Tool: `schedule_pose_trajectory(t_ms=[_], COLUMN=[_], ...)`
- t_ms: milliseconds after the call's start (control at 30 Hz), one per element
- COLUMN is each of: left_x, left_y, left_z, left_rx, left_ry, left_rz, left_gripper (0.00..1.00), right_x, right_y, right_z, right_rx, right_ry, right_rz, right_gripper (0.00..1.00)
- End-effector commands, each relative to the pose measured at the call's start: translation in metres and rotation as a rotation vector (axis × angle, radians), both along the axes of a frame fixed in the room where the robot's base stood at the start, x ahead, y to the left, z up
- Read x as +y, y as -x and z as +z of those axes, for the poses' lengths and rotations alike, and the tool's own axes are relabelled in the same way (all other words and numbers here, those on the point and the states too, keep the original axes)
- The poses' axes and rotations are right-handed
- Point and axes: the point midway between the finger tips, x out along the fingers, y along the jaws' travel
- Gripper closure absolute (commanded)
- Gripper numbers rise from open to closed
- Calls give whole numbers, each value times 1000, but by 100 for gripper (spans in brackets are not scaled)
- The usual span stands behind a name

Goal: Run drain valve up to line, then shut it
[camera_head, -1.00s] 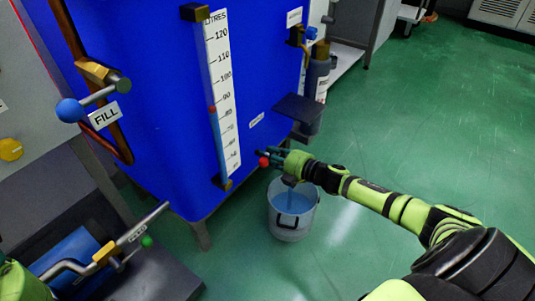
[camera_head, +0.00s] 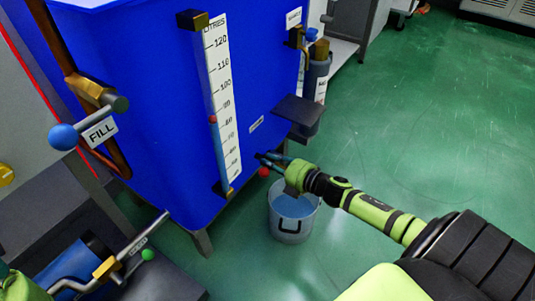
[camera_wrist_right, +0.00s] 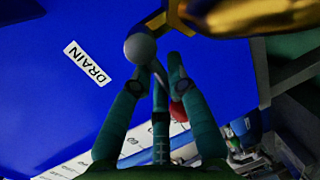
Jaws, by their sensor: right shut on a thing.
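The blue tank (camera_head: 150,110) carries an upright sight gauge (camera_head: 207,105) with a white litre scale and a red mark (camera_head: 213,119) between about 80 and 90. The tube looks light blue below that mark. My right gripper (camera_head: 268,158) is at the tank's lower front, shut on the drain valve's lever. In the right wrist view, the fingers (camera_wrist_right: 158,75) close around the lever by its red knob (camera_wrist_right: 179,110), under the brass valve body (camera_wrist_right: 235,15) and beside the DRAIN label (camera_wrist_right: 87,63). The fingers partly hide the lever.
A clear bucket (camera_head: 290,232) with bluish water stands on the floor under my right wrist. The FILL valve with a blue knob (camera_head: 63,137) is at left. A pipe with a green knob (camera_head: 148,254) is lower left. The green floor at right is clear.

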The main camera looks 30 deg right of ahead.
Motion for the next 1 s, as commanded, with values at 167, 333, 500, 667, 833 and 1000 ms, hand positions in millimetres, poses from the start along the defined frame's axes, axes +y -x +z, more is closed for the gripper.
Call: schedule_pose_trajectory(t_ms=[167, 333, 500, 667, 833, 1000], left_x=[0, 0, 0, 0, 0, 0], left_y=[0, 0, 0, 0, 0, 0], left_z=[-3, -4, -4, -1, -1, -2], left_rx=[10, 12, 12, 2, 3, 4], left_ry=[-4, -6, -6, -10, -8, -7], left_rz=[-1, -1, 0, 0, 0, 0], left_gripper=[58, 58, 58, 58, 58, 58], right_x=[0, 0, 0, -1, -3, -9], right_y=[0, 0, 0, 0, 10, 35], right_z=[0, 1, 1, 0, 1, 5], right_rx=[-5, -6, -5, -3, -1, 1], right_ry=[10, 10, 9, 8, 8, 8], right_rz=[-1, -2, -2, -2, -3, -2], right_gripper=[100, 72, 72, 72, 72, 72])
